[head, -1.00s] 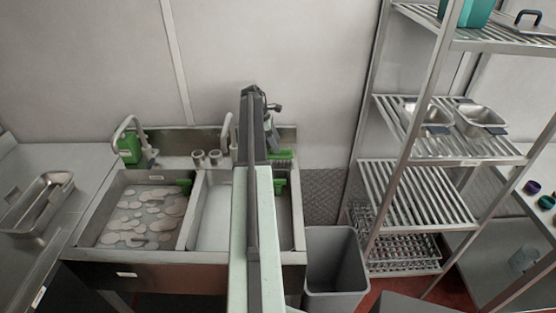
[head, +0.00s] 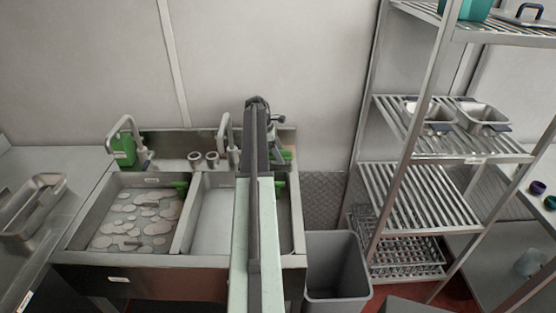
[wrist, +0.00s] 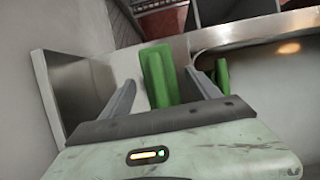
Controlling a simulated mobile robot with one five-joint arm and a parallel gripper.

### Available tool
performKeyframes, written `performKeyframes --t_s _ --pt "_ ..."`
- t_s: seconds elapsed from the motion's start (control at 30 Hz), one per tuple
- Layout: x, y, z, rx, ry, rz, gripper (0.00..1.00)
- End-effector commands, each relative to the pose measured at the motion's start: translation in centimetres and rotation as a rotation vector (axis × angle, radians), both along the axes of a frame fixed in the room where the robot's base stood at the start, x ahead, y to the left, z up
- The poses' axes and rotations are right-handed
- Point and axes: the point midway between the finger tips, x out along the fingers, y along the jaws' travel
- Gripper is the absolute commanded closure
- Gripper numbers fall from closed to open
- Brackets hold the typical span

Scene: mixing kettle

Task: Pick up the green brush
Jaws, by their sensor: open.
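A green brush-like piece (wrist: 160,78) with a broad, flat body stands between my gripper's two fingers in the wrist view. My gripper (wrist: 161,80) is open, with a finger on each side of the piece; I cannot tell whether either touches it. A second green piece (wrist: 222,76) is just right of the right finger. In the head view my arm hides much of the right basin, and my gripper (head: 276,138) is at the back right of the sink. Green bits show beside it (head: 287,156) and lower on the basin's right side (head: 280,184).
A grey bin (head: 337,270) and a metal rack (head: 420,200) stand to the right.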

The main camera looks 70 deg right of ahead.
Motion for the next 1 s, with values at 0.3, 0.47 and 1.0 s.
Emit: performKeyframes --t_s 0.3,0.47,1.0 --pt "0.1 0.0 -0.1 0.000 0.000 0.001 0.29" --pt "0.1 0.0 -0.1 0.000 0.000 0.001 0.74" --pt "0.2 0.1 1.7 0.000 0.000 0.002 0.99"
